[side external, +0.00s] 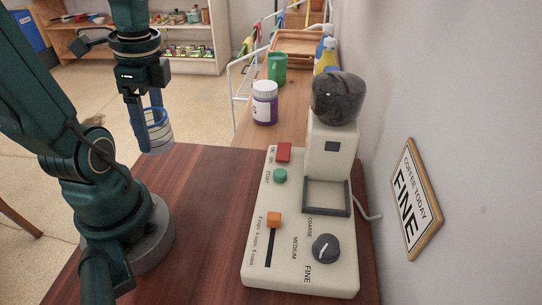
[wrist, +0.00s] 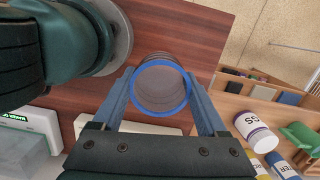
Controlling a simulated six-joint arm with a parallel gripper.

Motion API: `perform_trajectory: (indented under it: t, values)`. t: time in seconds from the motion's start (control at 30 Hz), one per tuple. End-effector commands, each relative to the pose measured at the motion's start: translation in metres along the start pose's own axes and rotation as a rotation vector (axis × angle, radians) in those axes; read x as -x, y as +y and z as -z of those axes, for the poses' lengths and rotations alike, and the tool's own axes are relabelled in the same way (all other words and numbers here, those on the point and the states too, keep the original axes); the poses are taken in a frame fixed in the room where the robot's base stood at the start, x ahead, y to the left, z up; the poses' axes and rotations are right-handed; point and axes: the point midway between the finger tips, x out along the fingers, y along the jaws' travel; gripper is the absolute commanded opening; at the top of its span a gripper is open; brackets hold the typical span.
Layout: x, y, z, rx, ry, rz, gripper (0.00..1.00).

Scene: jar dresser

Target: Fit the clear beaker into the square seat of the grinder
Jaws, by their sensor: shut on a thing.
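The clear beaker (side external: 158,133) has a blue rim and is held upright in my gripper (side external: 149,112), above the far left edge of the table. In the wrist view the blue fingers of my gripper (wrist: 160,105) press on both sides of the beaker (wrist: 162,86), and I look down into its open mouth. The cream grinder (side external: 333,150) stands at the right of the table, well apart from the beaker. Its square seat (side external: 327,197) is a dark-framed recess below the spout, and it looks empty. The wrist view does not clearly show the seat.
An orange slider (side external: 274,219) and a dark dial (side external: 326,248) rise from the grinder base. The wooden tabletop (side external: 205,200) between arm and grinder is clear.

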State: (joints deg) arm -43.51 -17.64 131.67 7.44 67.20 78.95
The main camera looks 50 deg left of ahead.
Motion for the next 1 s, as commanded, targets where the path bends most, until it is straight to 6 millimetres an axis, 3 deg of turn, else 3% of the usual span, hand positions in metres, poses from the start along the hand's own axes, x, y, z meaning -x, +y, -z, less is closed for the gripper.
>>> perform_trajectory:
  t: [0.1,0.23,0.53,0.67,0.8,1.0]
  values:
    - [0.006,-0.012,0.022,-0.093,0.0,0.01,0.08]
    - [0.019,-0.025,0.058,-0.073,0.0,0.008,0.08]
    - [0.049,-0.027,0.14,0.243,0.0,-0.031,0.08]
    - [0.06,-0.026,0.156,0.425,0.002,-0.052,0.08]
    - [0.068,-0.026,0.157,0.585,0.003,-0.071,0.08]
    - [0.068,-0.018,0.161,0.624,0.001,-0.076,0.08]
